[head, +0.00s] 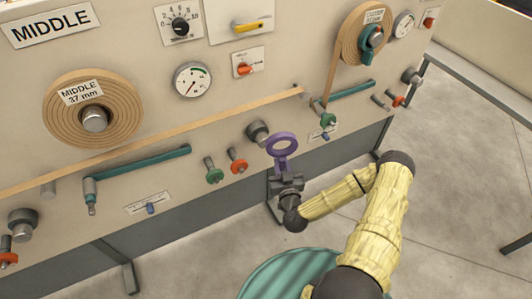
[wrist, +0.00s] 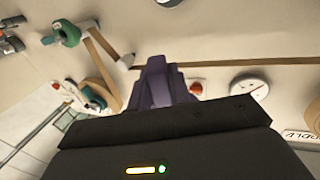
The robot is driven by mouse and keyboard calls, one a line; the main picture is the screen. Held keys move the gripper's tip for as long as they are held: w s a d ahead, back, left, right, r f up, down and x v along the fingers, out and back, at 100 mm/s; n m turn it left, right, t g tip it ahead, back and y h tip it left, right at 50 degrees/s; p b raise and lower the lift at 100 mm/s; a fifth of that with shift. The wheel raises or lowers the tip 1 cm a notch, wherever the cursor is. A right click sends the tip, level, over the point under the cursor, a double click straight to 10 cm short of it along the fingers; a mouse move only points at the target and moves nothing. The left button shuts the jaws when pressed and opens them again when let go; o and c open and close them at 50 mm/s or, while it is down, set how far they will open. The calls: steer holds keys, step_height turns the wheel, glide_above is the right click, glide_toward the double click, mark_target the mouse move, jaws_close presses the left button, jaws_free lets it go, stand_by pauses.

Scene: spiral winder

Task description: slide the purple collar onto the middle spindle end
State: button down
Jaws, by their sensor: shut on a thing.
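The purple collar (head: 282,149) is a ring with a stem below it. My gripper (head: 286,180) is shut on the stem and holds the ring up in front of the panel, right of the red and green knobs. In the wrist view the collar (wrist: 157,85) sticks out beyond my dark gripper body, which hides its lower part. The middle spindle end (head: 94,120) is a grey round stub at the centre of the tan roll (head: 62,125) labelled MIDDLE 37 mm. It is bare and well left of the collar.
A dark knob (head: 257,132) protrudes just left of the collar. Green (head: 213,172) and red (head: 238,162) knobs and a teal bar (head: 140,165) protrude between collar and roll. A second roll (head: 347,38) at upper right carries a teal piece (head: 370,42) on its spindle.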

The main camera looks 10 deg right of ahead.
steer(key=w+a+f+n+y+b, duration=0.1)
steer(key=w+f+y+b, duration=0.1)
steer(key=w+f+b, duration=0.35)
steer(key=w+f+n+y+b, duration=0.1)
steer(key=w+f+y+b, duration=0.1)
steer(key=f+b, duration=0.65)
steer(key=w+a+f+b, duration=0.1)
steer(key=w+f+b, duration=0.1)
steer(key=w+b, duration=0.4)
steer(key=w+a+f+n+y+b, duration=0.1)
steer(key=w+b, duration=0.6)
steer(key=b, duration=0.2)
steer(key=shift+w+a+f+n+g+y, duration=0.2)
steer(key=shift+f+n+g+y, duration=0.1)
steer(key=shift+f+g, duration=0.1)
steer(key=shift+s+d, duration=0.1)
steer(key=shift+s, duration=0.05)
steer(key=p+v, duration=0.4)
steer(key=v, duration=1.3)
steer(key=shift+s+r, duration=0.15)
steer(key=shift+r, duration=0.35)
steer(key=shift+f, duration=0.1)
